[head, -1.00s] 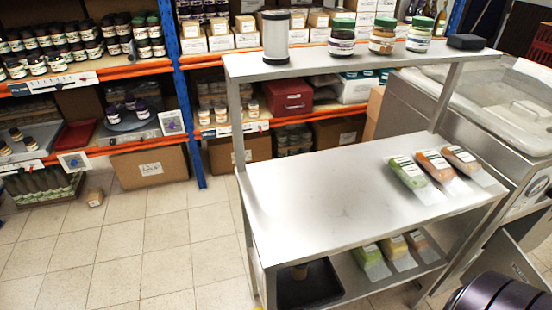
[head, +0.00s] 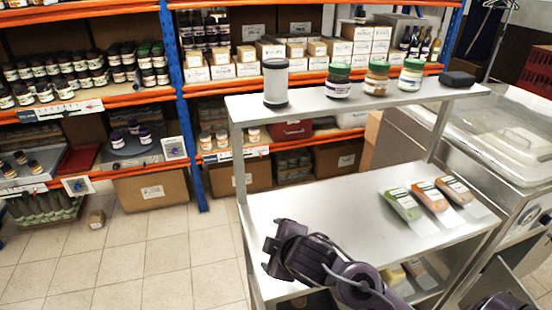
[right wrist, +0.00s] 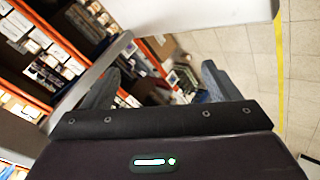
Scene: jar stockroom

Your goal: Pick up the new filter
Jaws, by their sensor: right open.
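A white cylinder with dark end caps, which looks like the filter (head: 275,86), stands upright at the left end of the upper shelf (head: 310,106) of the metal bench in the head view. My right gripper (head: 268,250) is over the left front part of the bench's worktop (head: 320,200), below the filter and apart from it. In the right wrist view my right gripper (right wrist: 160,82) is open, with nothing between its fingers. I cannot make out the filter in that view. My left gripper is not in view.
Several jars (head: 376,80) and a black block (head: 457,79) share the upper shelf right of the filter. Colored packs (head: 432,196) lie at the worktop's right. Stocked racks (head: 190,110) stand behind. Tiled floor (head: 150,260) at left is mostly clear.

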